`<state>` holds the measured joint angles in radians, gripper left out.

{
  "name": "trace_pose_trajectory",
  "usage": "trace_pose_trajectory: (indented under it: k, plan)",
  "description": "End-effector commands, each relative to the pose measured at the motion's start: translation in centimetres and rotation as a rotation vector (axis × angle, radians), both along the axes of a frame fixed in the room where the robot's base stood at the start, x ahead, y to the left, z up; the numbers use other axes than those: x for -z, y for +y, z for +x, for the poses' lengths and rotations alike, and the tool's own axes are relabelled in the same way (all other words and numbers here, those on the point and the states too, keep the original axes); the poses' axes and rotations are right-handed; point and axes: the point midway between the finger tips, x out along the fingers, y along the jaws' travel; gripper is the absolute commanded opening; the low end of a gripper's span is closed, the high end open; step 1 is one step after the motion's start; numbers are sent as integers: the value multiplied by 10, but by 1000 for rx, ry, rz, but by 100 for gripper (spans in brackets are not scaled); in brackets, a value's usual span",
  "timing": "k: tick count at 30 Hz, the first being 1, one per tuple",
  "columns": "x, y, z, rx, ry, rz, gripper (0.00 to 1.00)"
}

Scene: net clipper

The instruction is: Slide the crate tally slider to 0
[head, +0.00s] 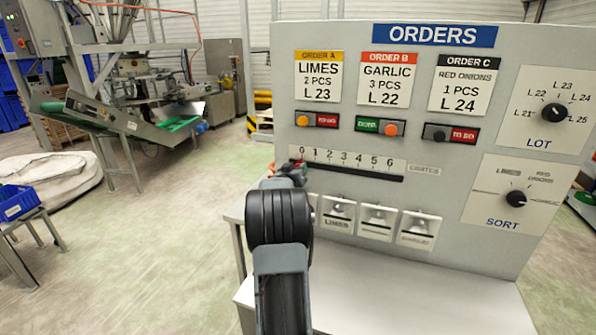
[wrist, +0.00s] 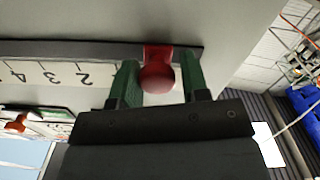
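The crate tally slider is a dark slot (head: 355,172) under a white scale marked 0 to 6 on the orders panel. Its red knob (wrist: 158,72) shows in the wrist view near the slot's right end, past the 2; the 1 and 0 are hidden there. In the head view a bit of red (head: 298,163) shows just below the 0, mostly covered by my arm. My gripper (wrist: 160,82) has its two green fingers on either side of the knob. A small gap shows at the right finger; the left finger is against or very close to the knob.
Above the slider are three order cards and red, green and orange switches (head: 380,127). The LOT dial (head: 554,113) and SORT dial (head: 516,199) are at the right. Open floor lies left of the panel.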

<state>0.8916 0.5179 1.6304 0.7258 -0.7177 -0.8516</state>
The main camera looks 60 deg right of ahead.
Motion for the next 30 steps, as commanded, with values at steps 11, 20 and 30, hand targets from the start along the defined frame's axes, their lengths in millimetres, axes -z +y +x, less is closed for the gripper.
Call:
trace_pose_trajectory:
  k: [11,20,30]
  plan:
    - [0,-1,-1,2,0,0,60]
    - [2,25,-5,-1,-1,0,60]
    - [2,92,-21,-2,-1,0,60]
